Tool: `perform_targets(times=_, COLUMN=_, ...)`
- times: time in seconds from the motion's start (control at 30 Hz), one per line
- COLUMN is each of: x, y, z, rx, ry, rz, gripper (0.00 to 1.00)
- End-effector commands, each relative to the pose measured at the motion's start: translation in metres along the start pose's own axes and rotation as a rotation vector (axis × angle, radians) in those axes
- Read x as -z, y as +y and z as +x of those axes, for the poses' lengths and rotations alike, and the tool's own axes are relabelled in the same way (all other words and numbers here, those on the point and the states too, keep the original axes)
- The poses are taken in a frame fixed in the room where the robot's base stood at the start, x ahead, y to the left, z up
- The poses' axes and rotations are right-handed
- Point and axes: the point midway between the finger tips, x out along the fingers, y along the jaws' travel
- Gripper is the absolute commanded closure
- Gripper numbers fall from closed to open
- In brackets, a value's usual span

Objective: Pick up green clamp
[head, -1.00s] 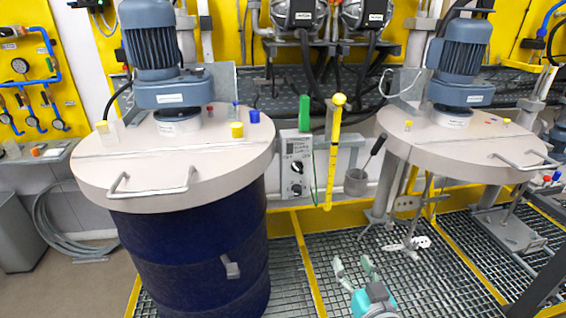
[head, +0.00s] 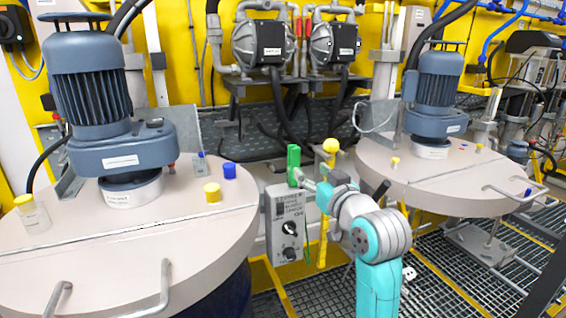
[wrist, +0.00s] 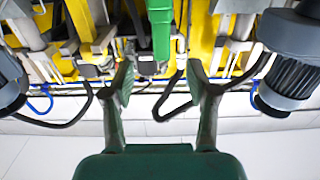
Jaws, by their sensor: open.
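The green clamp (head: 293,160) stands upright at the top of a grey meter box (head: 286,225) in the head view. It also shows in the wrist view as a green block (wrist: 161,30) at the top centre. My gripper (head: 308,180) is beside the clamp, on its right in the head view. In the wrist view my gripper (wrist: 160,82) is open, its two fingers apart with nothing held between them. The clamp's lower end lines up with the gap between the fingers. I cannot tell whether a finger touches the clamp.
A yellow-knobbed rod (head: 330,147) stands just right of the clamp, very close to my gripper. Drum lids with motors, the left lid (head: 190,240) and right lid (head: 440,185), flank the space. Two pumps (head: 258,43) hang behind.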

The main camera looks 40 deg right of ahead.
Motion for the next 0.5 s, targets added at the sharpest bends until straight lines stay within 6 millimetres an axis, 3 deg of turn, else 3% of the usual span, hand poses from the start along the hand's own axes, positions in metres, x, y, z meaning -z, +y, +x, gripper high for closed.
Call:
perform_targets(times=0.3, x=0.000, y=-0.001, z=0.044, rx=0.001, ry=0.000, rz=0.001, gripper=0.42)
perform_targets(times=0.5, x=0.000, y=-0.001, z=0.055, rx=0.001, ry=-0.001, rz=0.000, gripper=0.42)
